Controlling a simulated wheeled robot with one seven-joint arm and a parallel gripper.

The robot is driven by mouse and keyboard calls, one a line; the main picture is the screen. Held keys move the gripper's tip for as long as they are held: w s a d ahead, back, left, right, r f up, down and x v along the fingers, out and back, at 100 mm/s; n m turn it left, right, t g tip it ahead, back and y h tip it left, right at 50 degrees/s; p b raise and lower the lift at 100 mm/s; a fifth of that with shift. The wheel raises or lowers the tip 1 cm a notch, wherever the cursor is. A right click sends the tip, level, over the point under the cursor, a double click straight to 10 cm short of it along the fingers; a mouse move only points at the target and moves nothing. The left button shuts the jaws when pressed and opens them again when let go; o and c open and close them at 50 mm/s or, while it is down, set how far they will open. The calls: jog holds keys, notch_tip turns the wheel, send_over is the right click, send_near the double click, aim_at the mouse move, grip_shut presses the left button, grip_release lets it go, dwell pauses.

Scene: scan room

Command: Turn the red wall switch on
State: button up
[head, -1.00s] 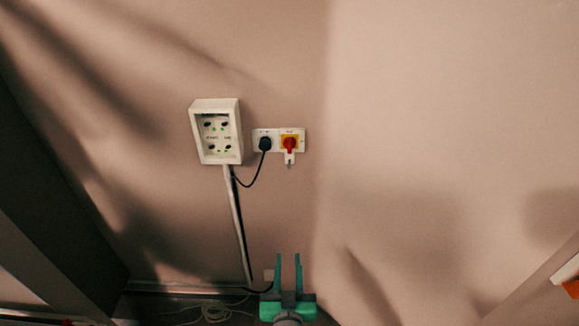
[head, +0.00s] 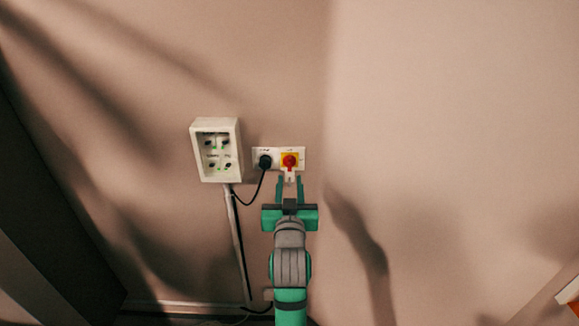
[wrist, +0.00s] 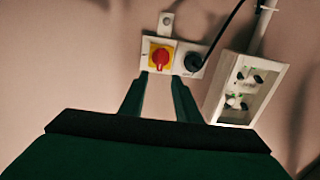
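The red wall switch (head: 290,160) is a red rotary knob on a yellow square, set in a white plate on the wall. It also shows in the wrist view (wrist: 160,58), upper middle. My gripper (head: 290,180) is open and empty, its two green fingers apart. In the head view the fingertips are just below the switch.
A black plug (head: 265,162) with a hanging cable sits beside the switch on the same plate. A white socket box (head: 216,177) with several sockets stands out from the wall to the left, above a vertical conduit (head: 237,240). The wall to the right is bare.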

aim_at(289, 163)
jog(key=w, duration=0.9)
grip_shut()
